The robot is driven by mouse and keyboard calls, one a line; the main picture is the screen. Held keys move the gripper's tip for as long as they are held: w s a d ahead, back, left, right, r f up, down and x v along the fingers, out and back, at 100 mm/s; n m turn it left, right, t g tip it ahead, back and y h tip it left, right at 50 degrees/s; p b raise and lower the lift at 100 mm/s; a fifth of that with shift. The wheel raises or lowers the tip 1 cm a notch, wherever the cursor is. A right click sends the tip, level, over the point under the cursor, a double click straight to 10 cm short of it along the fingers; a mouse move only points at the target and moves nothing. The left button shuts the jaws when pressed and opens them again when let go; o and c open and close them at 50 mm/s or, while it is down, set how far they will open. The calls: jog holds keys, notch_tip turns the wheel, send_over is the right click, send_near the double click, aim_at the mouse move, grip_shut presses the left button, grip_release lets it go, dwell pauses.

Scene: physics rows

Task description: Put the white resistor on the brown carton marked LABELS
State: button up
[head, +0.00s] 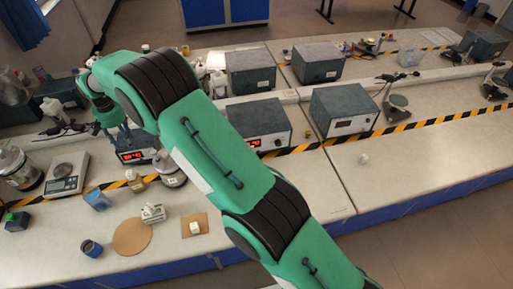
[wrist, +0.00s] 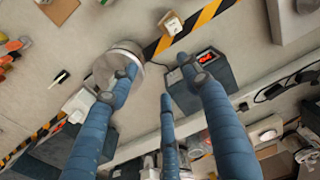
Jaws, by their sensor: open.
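A small brown carton (head: 135,182) stands at the striped tape in front of a dark instrument; it also shows in the wrist view (wrist: 171,22). Its marking is too small to read. A small white piece (head: 195,228) sits on a flat brown square (head: 202,218); another small white piece (head: 363,158) lies alone on the right bench. I cannot tell which is the resistor. My gripper (wrist: 160,78) is open and empty, its blue fingers spread above the bench near the instrument and a round metal-topped object. In the head view my arm partly hides it.
A scale (head: 66,173), a blue cup (head: 97,199), a dark blue cup (head: 91,248), a round brown disc (head: 132,237) and a white-green box (head: 153,212) stand on the near left bench. The instrument with a red display (wrist: 200,78) is below the fingers. The near right bench is mostly clear.

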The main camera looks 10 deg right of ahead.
jog(key=s+d+r+t, duration=0.1)
jog(key=s+d+r, duration=0.1)
jog(key=d+r, duration=1.4)
jog(key=s+d+r+t, duration=0.1)
jog(key=s+d+r, duration=0.4)
jog(key=d+r, duration=0.25)
jog(key=s+d+r, duration=0.4)
jog(key=d+r, duration=0.3)
jog(key=d, duration=0.2)
jog(key=s+d+r+m+t, duration=0.1)
jog(key=s+d+r, duration=0.3)
jog(key=s+d, duration=0.45)
jog(key=s+d+f, duration=0.1)
jog(key=s+d, duration=0.4)
jog(key=s, duration=0.4)
jog(key=s+d+f+t, duration=0.1)
jog(key=s+d, duration=0.3)
jog(key=s, duration=0.4)
jog(key=s+d+f+t, duration=0.1)
jog(key=s+d+f, duration=0.1)
jog(key=s+d, duration=0.3)
jog(key=s, duration=0.4)
jog(key=shift+s+d+f+m, duration=0.15)
jog(key=shift+s+d+m, duration=0.15)
jog(key=shift+d, duration=0.05)
notch_tip(320, 180, down, 13)
jog(key=b, duration=1.3)
